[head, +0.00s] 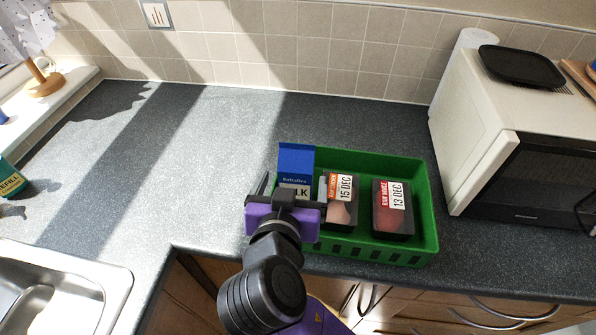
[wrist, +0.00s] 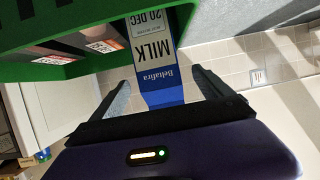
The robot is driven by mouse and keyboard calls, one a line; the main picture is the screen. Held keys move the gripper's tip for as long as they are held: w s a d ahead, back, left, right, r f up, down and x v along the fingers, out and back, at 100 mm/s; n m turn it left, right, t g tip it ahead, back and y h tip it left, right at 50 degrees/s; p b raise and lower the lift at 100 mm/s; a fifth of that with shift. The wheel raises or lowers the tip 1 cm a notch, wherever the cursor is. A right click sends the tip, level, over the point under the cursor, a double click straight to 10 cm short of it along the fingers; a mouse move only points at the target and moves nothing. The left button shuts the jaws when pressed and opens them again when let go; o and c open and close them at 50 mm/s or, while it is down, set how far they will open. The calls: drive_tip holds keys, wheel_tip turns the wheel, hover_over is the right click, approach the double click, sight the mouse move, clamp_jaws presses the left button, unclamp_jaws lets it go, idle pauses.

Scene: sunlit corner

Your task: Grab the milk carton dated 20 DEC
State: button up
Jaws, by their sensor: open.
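The milk carton, blue on top with a white label, stands at the left end of the green crate (head: 432,215) in the head view (head: 296,158). In the wrist view the carton (wrist: 152,45) appears upside down, and its label reads MILK and 20 DEC. My gripper (head: 292,188) is at the carton, over the crate's left front part, and hides its lower part in the head view. In the wrist view my gripper (wrist: 160,76) is open, with one finger on each side of the carton's blue top. Gaps show between the fingers and the carton.
In the crate, a pack labelled 15 DEC (head: 341,205) lies right of the carton, and a RAW MINCE pack dated 13 DEC (head: 392,208) farther right. A microwave (head: 505,140) stands right of the crate. A sink (head: 70,290) is at the lower left. Counter left of the crate is clear.

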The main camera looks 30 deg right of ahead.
drive_tip(key=x, duration=0.2)
drive_tip(key=p+x, duration=0.1)
drive_tip(key=x, duration=0.3)
drive_tip(key=shift+w+d+f+p, duration=0.1)
drive_tip(key=shift+d+f+p, duration=0.1)
drive_tip(key=shift+f+p, duration=0.25)
drive_tip(key=shift+r, duration=0.1)
clamp_jaws()
